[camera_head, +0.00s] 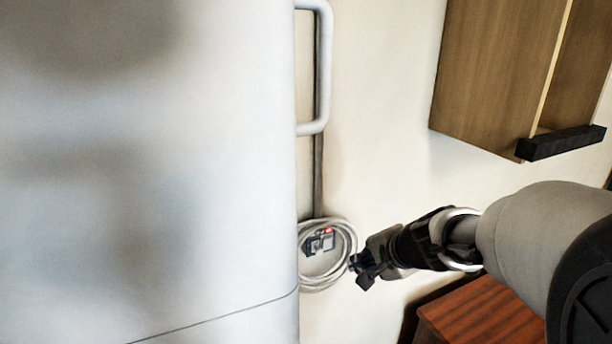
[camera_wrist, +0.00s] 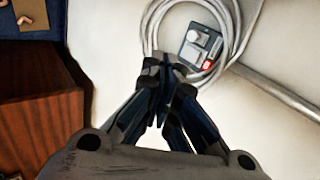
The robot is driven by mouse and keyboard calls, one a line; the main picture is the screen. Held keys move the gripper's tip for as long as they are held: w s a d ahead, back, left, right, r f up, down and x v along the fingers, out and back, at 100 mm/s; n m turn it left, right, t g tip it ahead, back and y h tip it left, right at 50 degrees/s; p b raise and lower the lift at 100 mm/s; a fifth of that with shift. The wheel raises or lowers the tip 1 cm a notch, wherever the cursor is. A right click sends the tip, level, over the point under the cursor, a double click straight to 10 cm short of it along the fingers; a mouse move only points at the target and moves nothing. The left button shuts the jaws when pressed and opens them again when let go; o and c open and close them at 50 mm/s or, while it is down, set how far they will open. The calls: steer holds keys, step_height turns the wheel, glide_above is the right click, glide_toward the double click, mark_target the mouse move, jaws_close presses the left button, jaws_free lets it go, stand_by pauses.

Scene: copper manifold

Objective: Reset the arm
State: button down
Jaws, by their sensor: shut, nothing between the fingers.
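My gripper (camera_head: 359,267) is at the lower middle of the head view, at the end of my arm, which comes in from the right. In the wrist view my gripper (camera_wrist: 163,72) points up the picture with its fingertips together and nothing held between them. The fingertips are close to a coiled pale cable (camera_head: 349,238) on the wall. In the wrist view the coil (camera_wrist: 238,40) lies just beyond the tips. Whether they touch it, I cannot tell.
A grey box with a red switch (camera_head: 318,241) sits inside the coil. A large white cabinet or fridge (camera_head: 150,180) with a handle (camera_head: 326,70) fills the left. A wooden wall cabinet (camera_head: 490,70) hangs upper right. A reddish wooden unit (camera_head: 480,318) stands below my arm.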

steer(key=s+a+r+n+g, duration=0.1)
steer(key=s+a+r+n, duration=0.3)
steer(key=s, duration=0.4)
steer(key=s+d+f+n+g+h, duration=0.1)
steer(key=s+n, duration=0.8)
steer(key=s, duration=1.1)
steer(key=shift+s+d+f+g+h, duration=0.15)
steer(key=shift+s+f+g+h, duration=0.15)
steer(key=shift+f+g+h, duration=0.55)
steer(key=shift+r, duration=0.3)
